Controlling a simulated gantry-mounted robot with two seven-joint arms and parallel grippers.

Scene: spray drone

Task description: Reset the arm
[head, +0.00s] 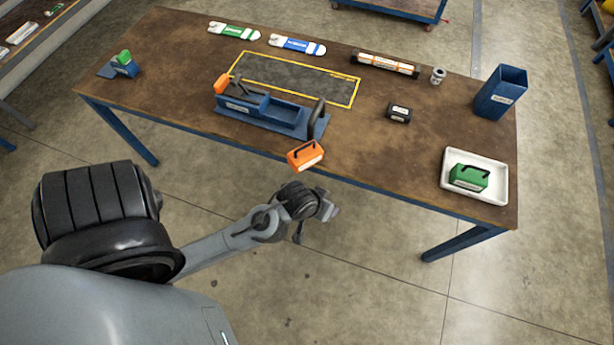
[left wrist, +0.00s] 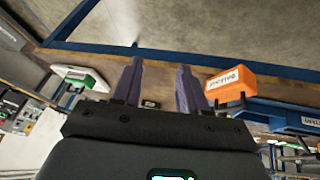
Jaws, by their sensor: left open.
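My left arm comes in from the left in the head view. My right gripper is not in view.
The wooden table (head: 420,150) holds a blue fixture (head: 262,110), a yellow-outlined mat (head: 300,80), a black block (head: 398,113) and a blue bin (head: 500,92). A green block (head: 468,177) sits in a white tray (head: 448,197). Open floor lies in front.

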